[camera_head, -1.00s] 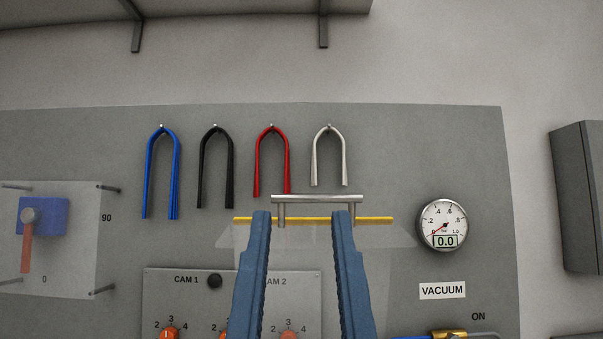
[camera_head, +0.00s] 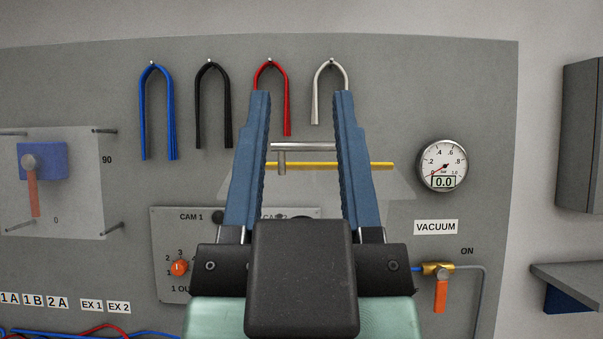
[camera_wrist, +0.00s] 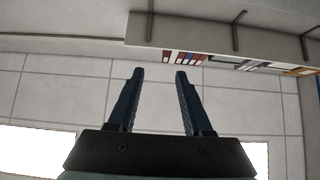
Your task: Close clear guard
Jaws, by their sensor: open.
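The clear guard (camera_head: 391,186) is a see-through panel on the grey board, with a yellow strip (camera_head: 382,166) along its upper edge and a silver bar handle (camera_head: 305,147). It overlaps the CAM panel in the head view; its exact tilt is hard to tell. My gripper (camera_head: 300,95) is open and empty, pointing up in the picture. Its blue fingers flank the handle in the head view, with the tips above it; I cannot tell the depth gap. Fingers and wrist hide part of the guard. The wrist view shows my open gripper (camera_wrist: 160,74) but no guard.
Blue, black, red and white hanging loops (camera_head: 213,105) are on the board above. The CAM panel (camera_head: 180,228) with orange knobs is below. A vacuum gauge (camera_head: 442,165) and an orange-handled valve (camera_head: 440,290) are at right. A lever switch (camera_head: 42,165) is at left.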

